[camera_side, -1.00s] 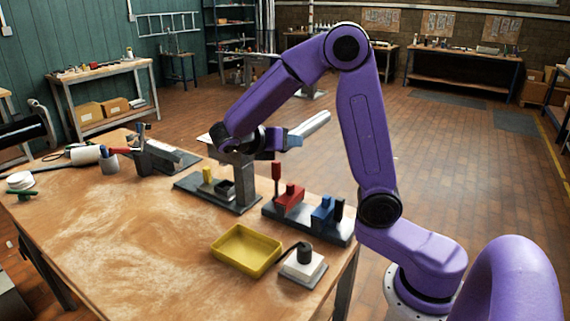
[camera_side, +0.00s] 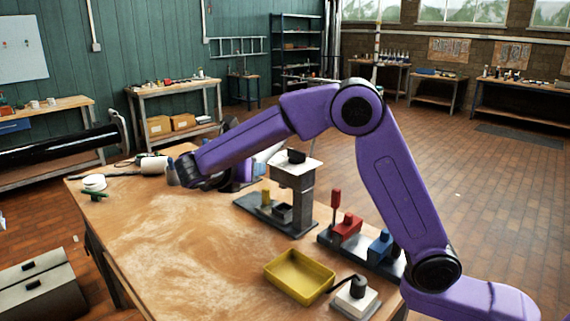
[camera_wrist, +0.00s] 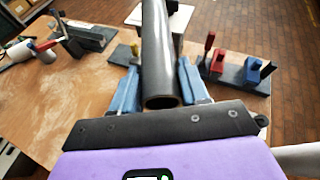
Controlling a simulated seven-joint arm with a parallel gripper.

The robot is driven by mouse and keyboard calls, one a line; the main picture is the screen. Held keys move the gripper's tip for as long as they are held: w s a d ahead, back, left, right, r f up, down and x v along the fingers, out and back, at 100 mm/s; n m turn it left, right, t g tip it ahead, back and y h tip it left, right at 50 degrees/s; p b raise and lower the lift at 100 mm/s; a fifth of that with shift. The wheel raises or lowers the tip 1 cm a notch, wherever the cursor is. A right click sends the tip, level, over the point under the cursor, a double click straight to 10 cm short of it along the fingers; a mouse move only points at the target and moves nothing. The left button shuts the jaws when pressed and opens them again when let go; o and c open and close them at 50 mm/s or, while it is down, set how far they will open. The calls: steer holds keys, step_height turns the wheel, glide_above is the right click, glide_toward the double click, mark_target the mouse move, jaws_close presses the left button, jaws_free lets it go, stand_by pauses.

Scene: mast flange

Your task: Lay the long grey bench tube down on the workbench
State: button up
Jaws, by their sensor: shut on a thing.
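The long grey tube (camera_wrist: 157,50) runs up and away from my gripper (camera_wrist: 160,93) in the wrist view, with its open hollow end towards me and its far end out of frame. My gripper's two blue fingers are shut on it, one on each side. In the side view, my gripper (camera_side: 258,163) is over the far part of the wooden workbench (camera_side: 180,240), partly hidden behind the grey stand and my arm. Little of the tube can be made out there. The tube appears above the bench; its exact height cannot be told.
A grey stand (camera_side: 293,195) with a pale top is close beside my gripper. A base with red and blue blocks (camera_side: 362,240), a yellow tray (camera_side: 300,277) and a white block with a black handle (camera_side: 355,297) line the right side. The bench's middle is bare.

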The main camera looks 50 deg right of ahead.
steer(key=t, duration=0.1)
glide_above(238, 285)
step_height(238, 285, down, 21)
steer(key=shift+y, duration=0.4)
steer(key=shift+f, duration=0.1)
steer(key=shift+f, duration=4.7)
steer(key=o, duration=1.2)
steer(key=shift+s, duration=0.1)
steer(key=shift+o, duration=0.2)
